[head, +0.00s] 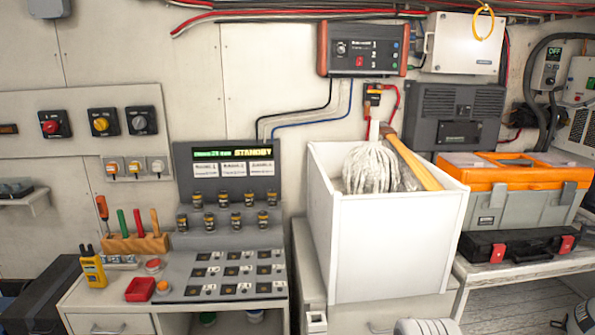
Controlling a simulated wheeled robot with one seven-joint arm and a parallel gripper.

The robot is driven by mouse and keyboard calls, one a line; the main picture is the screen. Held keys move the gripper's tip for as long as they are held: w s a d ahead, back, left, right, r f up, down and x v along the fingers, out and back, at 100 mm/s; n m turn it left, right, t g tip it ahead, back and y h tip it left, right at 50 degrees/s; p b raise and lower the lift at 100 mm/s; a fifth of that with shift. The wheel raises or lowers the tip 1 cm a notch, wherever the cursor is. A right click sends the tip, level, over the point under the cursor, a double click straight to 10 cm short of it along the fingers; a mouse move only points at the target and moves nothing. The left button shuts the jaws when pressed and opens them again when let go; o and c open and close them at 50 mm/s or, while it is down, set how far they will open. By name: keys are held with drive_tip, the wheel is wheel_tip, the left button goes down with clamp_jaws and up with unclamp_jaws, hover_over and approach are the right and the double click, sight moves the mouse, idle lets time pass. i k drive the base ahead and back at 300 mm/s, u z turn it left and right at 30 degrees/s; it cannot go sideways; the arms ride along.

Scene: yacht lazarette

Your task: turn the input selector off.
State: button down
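I cannot tell for certain which control is the input selector. A dark grey unit with orange ends (363,48) hangs high on the back wall, with a small round knob (341,48), a red switch (360,62) and the numbers 1, 2, 3. Three rotary switches are on the left wall panel: a red one (50,126), a yellow one (101,123) and a dark grey one (142,122). Their small markings are too fine to read.
A white bin (393,242) with a mop stands before the orange-ended unit. A grey console (235,240) reading STANDBY stands left of it. An orange and grey toolbox (520,203) and black case (519,244) sit on the right bench. Tools stand in a wooden block (136,244).

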sight(139, 121)
drive_tip(key=u, duration=0.85)
drive_tip(key=i, duration=0.85)
drive_tip(key=u, duration=1.35)
drive_tip(key=i, duration=1.25)
drive_tip(key=u, duration=0.2)
